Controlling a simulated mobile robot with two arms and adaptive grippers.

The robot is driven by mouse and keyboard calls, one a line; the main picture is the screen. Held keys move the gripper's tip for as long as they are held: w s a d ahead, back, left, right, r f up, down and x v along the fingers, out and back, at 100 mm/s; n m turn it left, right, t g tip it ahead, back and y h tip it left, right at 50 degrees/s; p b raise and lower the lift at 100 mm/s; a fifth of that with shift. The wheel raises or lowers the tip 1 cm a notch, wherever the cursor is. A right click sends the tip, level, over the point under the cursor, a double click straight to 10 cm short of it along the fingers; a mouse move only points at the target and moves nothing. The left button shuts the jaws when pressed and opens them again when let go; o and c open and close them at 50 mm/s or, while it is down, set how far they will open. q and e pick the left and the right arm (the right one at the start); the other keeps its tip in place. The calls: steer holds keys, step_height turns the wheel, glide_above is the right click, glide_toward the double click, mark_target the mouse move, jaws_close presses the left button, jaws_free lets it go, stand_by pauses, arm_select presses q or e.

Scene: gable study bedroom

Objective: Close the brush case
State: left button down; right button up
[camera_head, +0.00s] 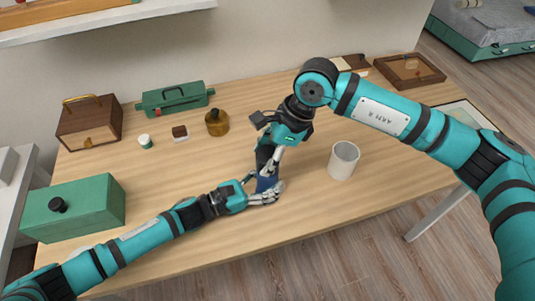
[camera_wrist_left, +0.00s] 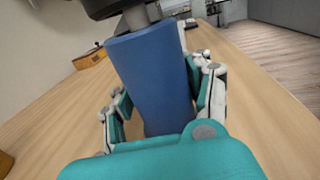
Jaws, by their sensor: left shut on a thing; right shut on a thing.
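The brush case (camera_head: 266,184) is a blue, slightly tapered tube standing about upright over the desk. In the left wrist view the blue tube (camera_wrist_left: 152,80) fills the space between the fingers of my left gripper (camera_wrist_left: 160,105). My left gripper (camera_head: 265,191) is shut on it from the left. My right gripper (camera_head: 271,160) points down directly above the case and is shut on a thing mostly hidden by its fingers. In the left wrist view a grey and dark piece (camera_wrist_left: 140,16) is at the tube's top; I cannot tell whether it is the cap.
A white cup (camera_head: 343,160) stands just right of the grippers. An amber bottle (camera_head: 217,123), a small white jar (camera_head: 146,141) and a green toolbox (camera_head: 175,98) stand behind. A green box (camera_head: 75,207) is at left. The desk's front middle is clear.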

steer(key=shift+f, duration=0.6)
steer(key=o, duration=1)
steer(key=shift+c, duration=0.2)
steer(key=v, duration=1.2)
arm_select(q)
steer(key=shift+c, duration=2.2)
jaws_free()
steer(key=shift+a, duration=0.1)
steer(key=v, duration=1.2)
